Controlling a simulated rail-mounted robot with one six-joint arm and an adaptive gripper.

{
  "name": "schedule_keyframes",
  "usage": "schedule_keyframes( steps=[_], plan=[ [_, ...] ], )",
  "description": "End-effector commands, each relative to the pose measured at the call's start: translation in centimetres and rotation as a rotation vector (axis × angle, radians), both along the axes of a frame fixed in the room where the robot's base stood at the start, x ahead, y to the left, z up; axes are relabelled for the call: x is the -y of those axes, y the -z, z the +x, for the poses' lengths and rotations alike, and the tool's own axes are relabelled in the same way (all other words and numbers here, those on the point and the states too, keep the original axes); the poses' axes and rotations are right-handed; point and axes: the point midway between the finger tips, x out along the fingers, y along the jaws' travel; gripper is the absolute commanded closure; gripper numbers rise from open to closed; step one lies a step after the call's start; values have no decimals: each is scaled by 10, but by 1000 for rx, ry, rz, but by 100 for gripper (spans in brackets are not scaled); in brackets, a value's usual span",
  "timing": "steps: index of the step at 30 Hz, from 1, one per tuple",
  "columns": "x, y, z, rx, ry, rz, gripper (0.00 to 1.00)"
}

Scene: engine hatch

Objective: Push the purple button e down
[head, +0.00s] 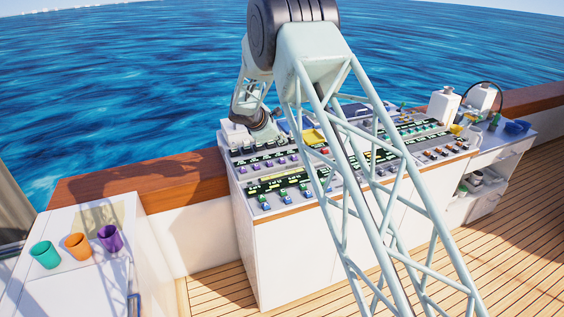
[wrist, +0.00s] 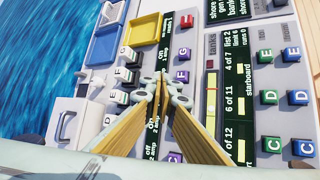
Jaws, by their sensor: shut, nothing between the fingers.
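Purple lettered buttons stand in a row on the control panel in the wrist view. Two of them, an upper one (wrist: 184,54) and one below it (wrist: 181,77), show to the right of my gripper's tips. A further purple button (wrist: 174,158) shows lower down. The letters are small and turned sideways, so I cannot tell which is e; part of the row is hidden behind my gripper. My gripper (wrist: 163,88) is shut and empty, its tips over the dark label strip beside the row. I cannot tell whether it touches the panel.
White switches (wrist: 123,74) stand left of the strip. Green (wrist: 270,97) and blue (wrist: 299,97) buttons stand to the right. Yellow (wrist: 144,28) and blue (wrist: 104,42) trays lie at upper left. In the head view, cups, including a purple cup (head: 110,238), stand on a separate counter.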

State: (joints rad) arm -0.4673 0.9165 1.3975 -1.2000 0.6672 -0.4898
Motion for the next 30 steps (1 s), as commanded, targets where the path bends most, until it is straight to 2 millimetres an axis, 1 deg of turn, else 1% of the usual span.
schedule_keyframes(
  steps=[1,15,21,30],
  plan=[
    [0,7,0,-1,0,-1,100],
    [0,47,0,0,-1,-1,100],
    [0,58,0,0,0,0,100],
    [0,64,0,0,0,0,100]
  ],
)
